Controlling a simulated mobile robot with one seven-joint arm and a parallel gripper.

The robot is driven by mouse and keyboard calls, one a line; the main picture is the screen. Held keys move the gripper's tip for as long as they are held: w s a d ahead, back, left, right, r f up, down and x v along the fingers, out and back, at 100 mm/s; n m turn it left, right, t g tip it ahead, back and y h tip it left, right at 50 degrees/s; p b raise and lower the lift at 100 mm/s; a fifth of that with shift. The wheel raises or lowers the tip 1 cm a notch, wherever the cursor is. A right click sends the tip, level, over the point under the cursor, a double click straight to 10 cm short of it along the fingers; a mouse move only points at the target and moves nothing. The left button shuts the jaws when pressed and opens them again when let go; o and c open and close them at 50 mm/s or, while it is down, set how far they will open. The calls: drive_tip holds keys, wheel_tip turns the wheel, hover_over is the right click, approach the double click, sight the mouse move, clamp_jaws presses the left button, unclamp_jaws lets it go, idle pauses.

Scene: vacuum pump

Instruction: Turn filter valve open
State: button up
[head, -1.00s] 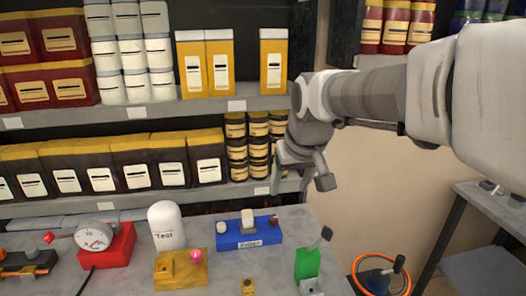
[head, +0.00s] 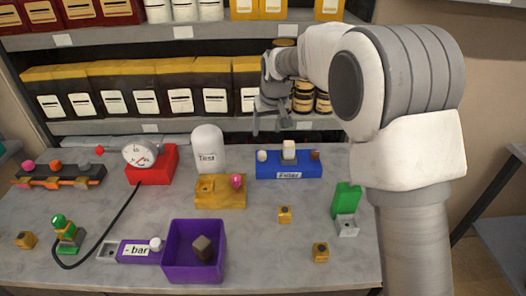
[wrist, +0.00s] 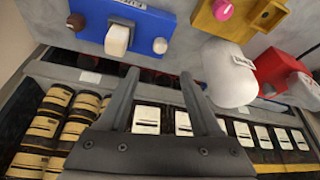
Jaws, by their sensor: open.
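The blue filter block (head: 270,170) with its "Filter" label stands at the back of the table in the head view. A white block-shaped handle (head: 289,150) stands up from its middle, with a white round knob (head: 262,156) at its left and a brown knob (head: 315,156) at its right. In the wrist view the filter block (wrist: 140,30) is at the top, with the white handle (wrist: 118,38) clear of my fingers. My gripper (head: 271,123) is open and empty, above and apart from the block. Its two fingers also show in the wrist view (wrist: 160,73).
A white "Test" dome (head: 208,150) and a yellow block (head: 212,195) with a pink knob stand left of the filter block. A red gauge box (head: 160,170) is farther left. A green block (head: 347,198) and a purple bin (head: 170,262) stand nearer. Shelves (head: 110,128) rise behind.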

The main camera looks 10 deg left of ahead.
sight(262, 153)
drive_tip(key=x, duration=1.4)
clamp_jaws()
